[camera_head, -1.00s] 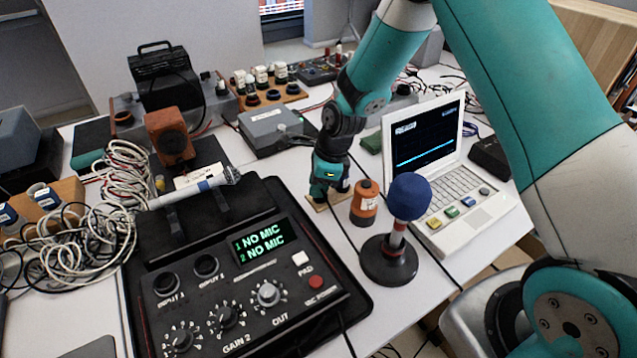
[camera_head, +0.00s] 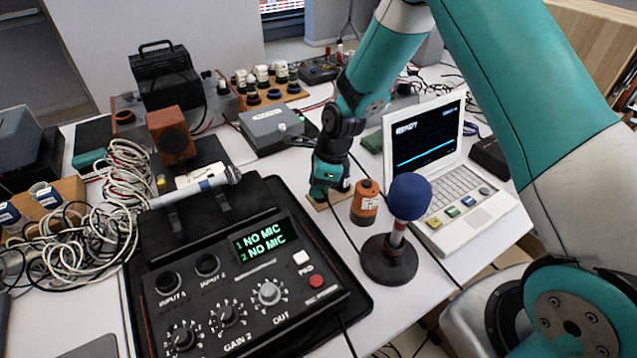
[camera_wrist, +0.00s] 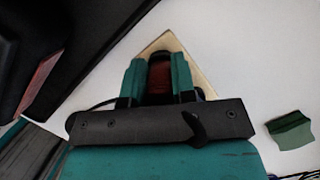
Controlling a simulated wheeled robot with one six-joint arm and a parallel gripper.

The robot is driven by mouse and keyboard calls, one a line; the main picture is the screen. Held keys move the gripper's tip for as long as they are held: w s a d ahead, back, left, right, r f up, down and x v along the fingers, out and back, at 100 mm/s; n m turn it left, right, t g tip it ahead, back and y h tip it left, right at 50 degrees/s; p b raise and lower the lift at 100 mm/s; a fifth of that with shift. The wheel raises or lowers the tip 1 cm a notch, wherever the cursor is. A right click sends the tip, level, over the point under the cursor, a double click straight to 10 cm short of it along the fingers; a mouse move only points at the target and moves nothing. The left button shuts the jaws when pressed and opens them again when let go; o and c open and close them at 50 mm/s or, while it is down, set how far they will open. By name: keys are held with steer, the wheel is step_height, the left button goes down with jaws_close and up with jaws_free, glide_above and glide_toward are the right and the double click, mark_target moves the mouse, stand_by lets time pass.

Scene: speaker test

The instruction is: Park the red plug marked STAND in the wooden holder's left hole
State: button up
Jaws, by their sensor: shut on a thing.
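My gripper (camera_head: 326,194) points down over a small pale wooden piece, seemingly the holder (camera_head: 317,206), in the middle of the table. In the wrist view the two teal fingers (camera_wrist: 160,80) are shut on a dark red thing, seemingly the red plug (camera_wrist: 160,72). I cannot read any mark on it. The wooden holder also shows in the wrist view (camera_wrist: 202,66), around and beyond the fingers. Its holes are hidden by the gripper, and I cannot tell whether the plug is above or inside one.
An orange labelled cylinder (camera_head: 365,204) stands just right of my gripper, with a blue-topped microphone on a stand (camera_head: 390,260) beside it. A black mixer (camera_head: 235,290) lies front left, a white laptop (camera_head: 475,215) right. A grey box (camera_head: 268,128) stands behind.

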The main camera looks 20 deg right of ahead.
steer(key=o, duration=1)
steer(key=v, duration=1.7)
steer(key=s+a+r+n+p, duration=0.1)
steer(key=s+r+n, duration=0.3)
steer(key=s+n, duration=0.4)
steer(key=s+a+r+n+p, duration=0.2)
steer(key=s+a+r+n, duration=0.2)
steer(key=s+n, duration=0.5)
steer(key=s+a+r+n+g+y+p, duration=0.1)
steer(key=s+a+r+n, duration=0.2)
steer(key=s+r+n, duration=0.2)
steer(key=shift+s+a+r+n, duration=0.15)
steer(key=shift+s+n, duration=0.45)
steer(key=shift+n, duration=0.55)
steer(key=shift+s+d+r+n, duration=0.15)
steer(key=shift+s+n, duration=0.5)
steer(key=shift+n, duration=0.55)
steer(key=shift+s+a+r+n, duration=0.15)
steer(key=shift+s+n, duration=0.45)
steer(key=shift+n, duration=0.55)
